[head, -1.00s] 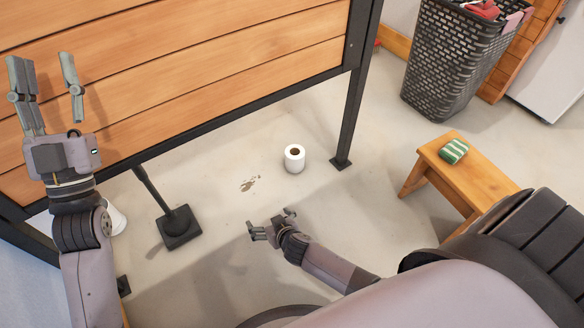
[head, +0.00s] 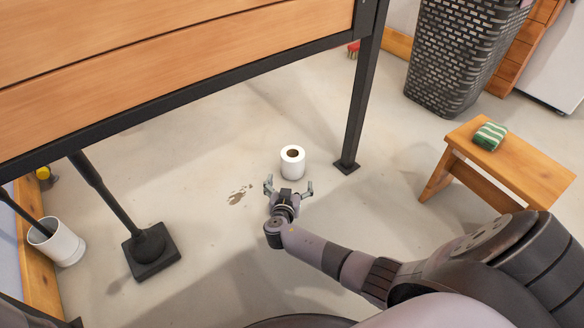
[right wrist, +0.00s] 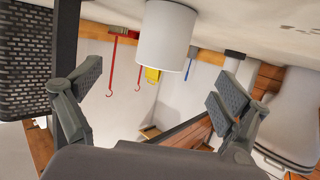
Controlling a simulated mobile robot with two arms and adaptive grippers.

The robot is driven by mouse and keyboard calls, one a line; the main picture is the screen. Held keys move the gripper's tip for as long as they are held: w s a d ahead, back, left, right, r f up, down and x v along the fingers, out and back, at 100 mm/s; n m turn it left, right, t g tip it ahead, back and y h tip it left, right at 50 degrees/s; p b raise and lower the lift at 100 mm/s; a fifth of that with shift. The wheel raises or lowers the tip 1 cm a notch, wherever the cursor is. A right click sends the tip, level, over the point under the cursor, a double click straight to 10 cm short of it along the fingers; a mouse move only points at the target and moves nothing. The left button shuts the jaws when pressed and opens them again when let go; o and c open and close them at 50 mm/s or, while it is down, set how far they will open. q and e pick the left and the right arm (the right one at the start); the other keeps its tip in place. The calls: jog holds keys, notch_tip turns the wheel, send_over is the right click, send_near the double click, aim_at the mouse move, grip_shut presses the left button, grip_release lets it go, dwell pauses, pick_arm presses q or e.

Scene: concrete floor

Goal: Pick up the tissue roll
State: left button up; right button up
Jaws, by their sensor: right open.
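The tissue roll (head: 292,167) is white and stands upright on the concrete floor, near the foot of a black table leg. My right gripper (head: 289,184) is low over the floor, just on the near side of the roll, with its fingers spread toward it. In the right wrist view, which looks upside down, the roll (right wrist: 167,40) shows at the top, beyond the open, empty fingers (right wrist: 157,90). The roll appears apart from the fingers. My left gripper is out of view.
A wooden table (head: 180,60) on black legs (head: 361,100) overhangs the left and back. A black-footed post (head: 151,252) and white bin (head: 57,243) stand left.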

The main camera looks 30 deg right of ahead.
aim_at(293, 169)
jog(key=b+x, duration=0.2)
jog(key=x, duration=0.1)
jog(key=b+x, duration=0.1)
jog(key=x, duration=0.3)
jog(key=shift+w+f+b, duration=0.15)
jog(key=shift+f+b, duration=0.15)
jog(key=shift+b, duration=0.1)
jog(key=shift+w+d, duration=0.4)
jog(key=b+x, duration=0.4)
jog(key=shift+w+a, duration=0.15)
jog(key=shift+w, duration=0.3)
jog(key=shift+w+d+b, duration=0.3)
jog(key=shift+r, duration=0.1)
jog(key=shift+c, duration=0.4)
jog(key=c, duration=1.2)
